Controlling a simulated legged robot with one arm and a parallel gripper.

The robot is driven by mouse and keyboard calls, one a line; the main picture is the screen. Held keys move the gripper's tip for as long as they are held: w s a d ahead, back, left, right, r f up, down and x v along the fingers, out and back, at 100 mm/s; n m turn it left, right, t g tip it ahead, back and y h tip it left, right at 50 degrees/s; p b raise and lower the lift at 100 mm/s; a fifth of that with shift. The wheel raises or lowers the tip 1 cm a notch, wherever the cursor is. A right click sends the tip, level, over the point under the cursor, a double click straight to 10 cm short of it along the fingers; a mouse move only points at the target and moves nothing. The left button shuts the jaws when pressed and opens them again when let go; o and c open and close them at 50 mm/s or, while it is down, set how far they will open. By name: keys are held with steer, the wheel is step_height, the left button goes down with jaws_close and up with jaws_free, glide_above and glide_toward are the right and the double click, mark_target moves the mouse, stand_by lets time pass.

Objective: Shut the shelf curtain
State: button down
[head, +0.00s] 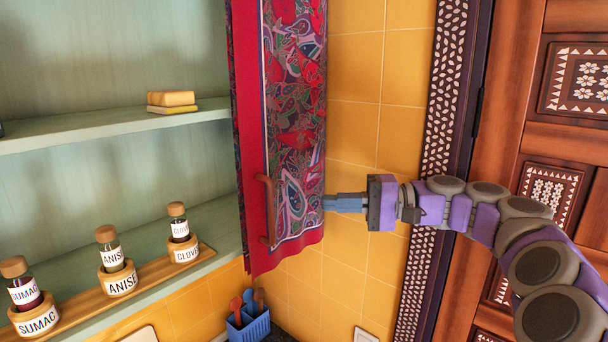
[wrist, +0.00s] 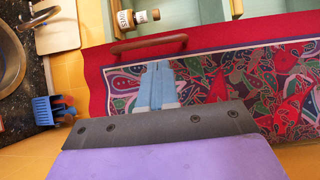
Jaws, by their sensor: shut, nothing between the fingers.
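The shelf curtain (head: 294,120) is red with a paisley panel and hangs bunched at the right end of the green shelf (head: 110,128), leaving the shelf front uncovered. It also fills the right and middle of the wrist view (wrist: 240,90). A brown handle (head: 267,208) is fixed along the curtain's left part; it also shows in the wrist view (wrist: 149,48). My gripper (head: 328,202) is shut and empty at the curtain's lower right edge, to the right of the handle. In the wrist view its blue fingers (wrist: 157,70) overlap the paisley panel just short of the handle; contact is unclear.
Labelled spice jars stand in a wooden rack (head: 70,300) on the lower shelf. Yellow blocks (head: 172,100) lie on the upper shelf. A blue utensil holder (head: 250,328) stands below the curtain. A carved wooden door (head: 560,130) is at the right, behind my arm.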

steer(key=w+a+r, duration=0.1)
steer(key=w+a, duration=0.2)
steer(key=a, duration=0.5)
steer(key=shift+a+p, duration=0.35)
steer(key=shift+p, duration=0.1)
steer(key=shift+s, duration=0.1)
